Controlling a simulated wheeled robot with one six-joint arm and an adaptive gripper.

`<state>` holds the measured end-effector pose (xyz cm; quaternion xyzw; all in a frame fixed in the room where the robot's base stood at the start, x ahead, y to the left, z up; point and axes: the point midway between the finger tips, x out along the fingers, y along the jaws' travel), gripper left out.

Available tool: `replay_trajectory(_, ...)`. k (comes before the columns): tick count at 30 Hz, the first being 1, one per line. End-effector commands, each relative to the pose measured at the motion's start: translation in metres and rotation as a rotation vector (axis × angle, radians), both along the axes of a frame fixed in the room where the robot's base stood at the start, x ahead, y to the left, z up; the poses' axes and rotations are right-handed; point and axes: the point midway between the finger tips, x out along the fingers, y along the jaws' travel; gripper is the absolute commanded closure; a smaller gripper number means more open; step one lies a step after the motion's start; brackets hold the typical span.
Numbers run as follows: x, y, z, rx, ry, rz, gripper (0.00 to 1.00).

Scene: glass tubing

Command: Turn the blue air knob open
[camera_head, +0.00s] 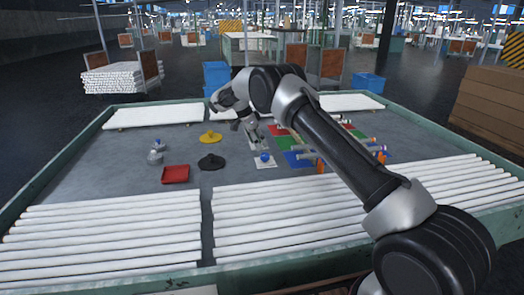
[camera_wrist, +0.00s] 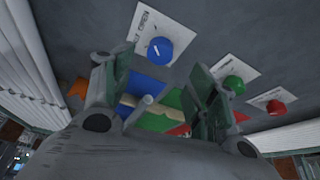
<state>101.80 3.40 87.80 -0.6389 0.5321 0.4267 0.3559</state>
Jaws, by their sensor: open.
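The blue knob (camera_head: 264,156) sits on a white label plate (camera_head: 268,165) on the grey table, just in front of my gripper (camera_head: 256,142). In the wrist view the blue knob (camera_wrist: 165,55) is round with a short white mark on top, and its white plate (camera_wrist: 147,18) carries dark printed letters too blurred to read surely. My gripper (camera_wrist: 162,72) is open and empty, fingers spread either side below the knob in that view. No contact with the knob shows.
A green knob (camera_wrist: 234,84) and a red knob (camera_wrist: 275,107) sit on similar plates nearby. Coloured mats with tubing lie right of the gripper. A red tray (camera_head: 175,174), a black stand (camera_head: 211,162) and a yellow stand (camera_head: 210,138) are to the left. White tubes (camera_head: 100,235) line the front.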

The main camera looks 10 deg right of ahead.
Motion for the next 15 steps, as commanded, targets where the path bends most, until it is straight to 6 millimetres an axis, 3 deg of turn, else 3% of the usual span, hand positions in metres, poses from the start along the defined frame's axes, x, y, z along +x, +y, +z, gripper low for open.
replay_trajectory(6,-0.002,0.014,0.033,0.000,-0.001,-0.001,0.42)
replay_trajectory(15,-0.003,0.017,0.041,0.000,0.001,0.000,0.42)
